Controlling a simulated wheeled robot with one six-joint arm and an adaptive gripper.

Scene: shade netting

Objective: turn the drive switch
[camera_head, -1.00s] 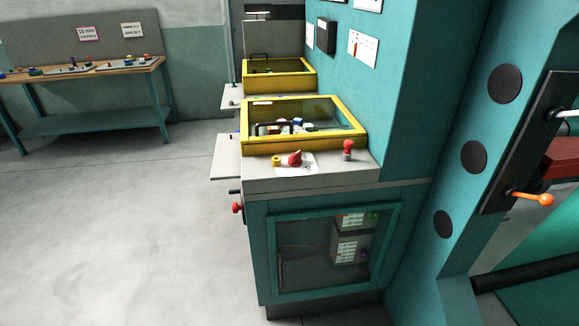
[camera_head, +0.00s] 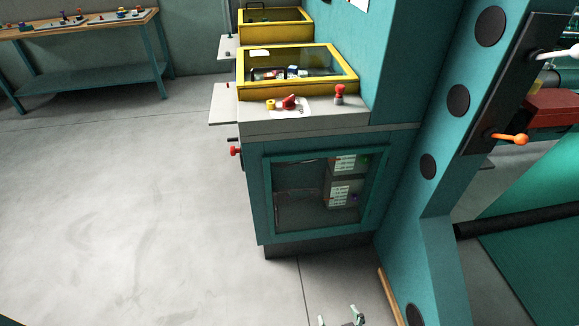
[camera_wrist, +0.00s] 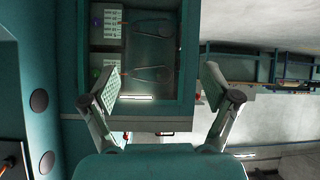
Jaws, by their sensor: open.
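A red rotary switch (camera_head: 289,102) sits on a white plate on the grey top of a teal cabinet (camera_head: 255,215), in the head view. A yellow knob (camera_head: 270,104) is left of it and a red-topped lever (camera_head: 339,94) stands to its right. I cannot read which of these is the drive switch. My gripper (camera_head: 341,318) just shows at the bottom edge of the head view, low in front of the cabinet and apart from it. In the wrist view my gripper (camera_wrist: 160,88) is open and empty, its fingers spread before the cabinet's glazed front.
Yellow-framed glass boxes (camera_head: 348,76) stand behind the controls. A teal machine frame (camera_head: 437,225) with an orange-knobbed lever (camera_head: 510,138) rises on the right. A workbench (camera_head: 88,72) stands at the far left. The floor (camera_head: 120,200) left of the cabinet is clear.

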